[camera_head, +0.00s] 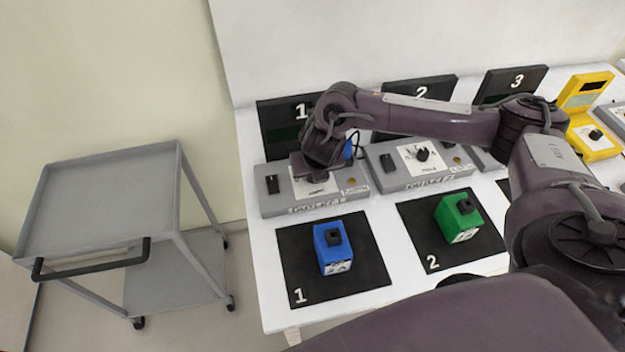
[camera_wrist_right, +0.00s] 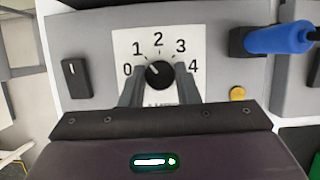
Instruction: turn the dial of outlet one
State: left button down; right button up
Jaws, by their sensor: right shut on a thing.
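Outlet one (camera_head: 275,205) is a grey box at the left of the table's row. Its black dial (camera_wrist_right: 159,75) sits on a white plate marked 0 to 4; its small white mark appears to point up-left, between 0 and 1. My right gripper (camera_wrist_right: 158,84) has its fingers on either side of the dial and is shut on it. In the head view the right gripper (camera_head: 312,174) comes down over outlet one and hides the dial. My left gripper is not in view.
Outlet one has a black switch (camera_wrist_right: 76,78), a yellow button (camera_wrist_right: 237,94) and a blue plug-like piece (camera_wrist_right: 280,39). A blue block (camera_head: 329,260) and a green block (camera_head: 455,222) stand on black mats. Outlet two (camera_head: 395,180) is close at right. A grey cart (camera_head: 100,205) stands left.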

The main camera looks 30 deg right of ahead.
jog(key=n+y+b, duration=0.1)
jog(key=n+b, duration=0.1)
jog(key=b, duration=0.1)
jog(key=n+y+b, duration=0.1)
jog(key=n+b, duration=0.2)
jog(key=shift+d+f, duration=0.15)
jog(key=shift+f, duration=0.05)
jog(key=shift+d+r+n+y+b, duration=0.15)
jog(key=shift+n+y+b, duration=0.45)
jog(key=shift+n+b, duration=1.1)
jog(key=shift+r, duration=0.1)
jog(key=o, duration=1)
jog(key=shift+c, duration=0.2)
jog(key=v, duration=0.7)
jog(key=shift+r+p, duration=0.35)
jog(key=shift+r, duration=0.05)
